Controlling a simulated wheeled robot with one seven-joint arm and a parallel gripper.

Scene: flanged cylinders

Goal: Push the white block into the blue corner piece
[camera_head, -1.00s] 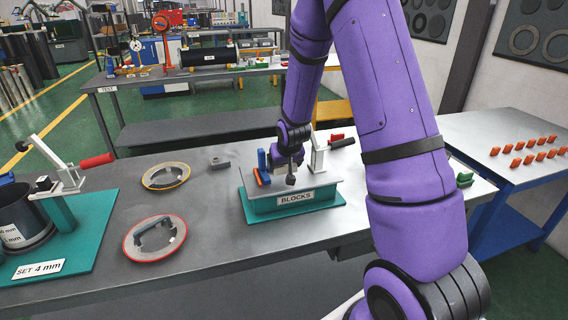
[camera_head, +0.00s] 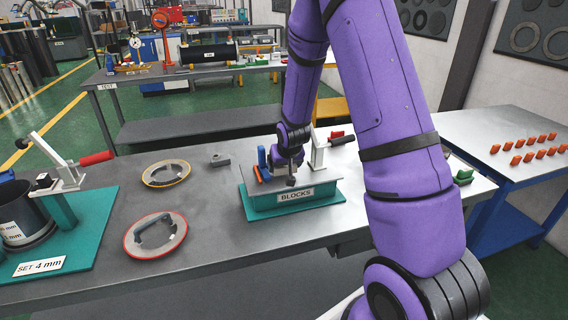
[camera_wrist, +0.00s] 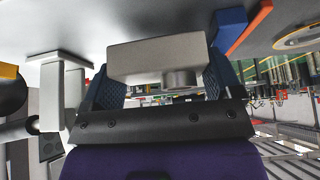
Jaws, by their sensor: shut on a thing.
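My gripper (camera_head: 289,166) is low over the grey-topped stand labelled BLOCKS. In the wrist view, my gripper (camera_wrist: 157,85) is shut on a pale grey block, taken as the white block (camera_wrist: 150,54), with a short round boss on its face. The blue corner piece (camera_head: 262,158) stands at the left of the stand top, just left of my gripper. It shows in the wrist view (camera_wrist: 230,32) beside the right finger, with an orange strip (camera_wrist: 250,28) along it. Whether the block touches the blue piece cannot be told. In the head view the block is small and partly hidden by my gripper.
A white toggle clamp (camera_head: 319,152) with a dark handle stands close right of my gripper. The teal stand (camera_head: 262,207) sits on the bench. Two ringed discs (camera_head: 156,236) (camera_head: 166,173) and a small grey part (camera_head: 220,160) lie to the left.

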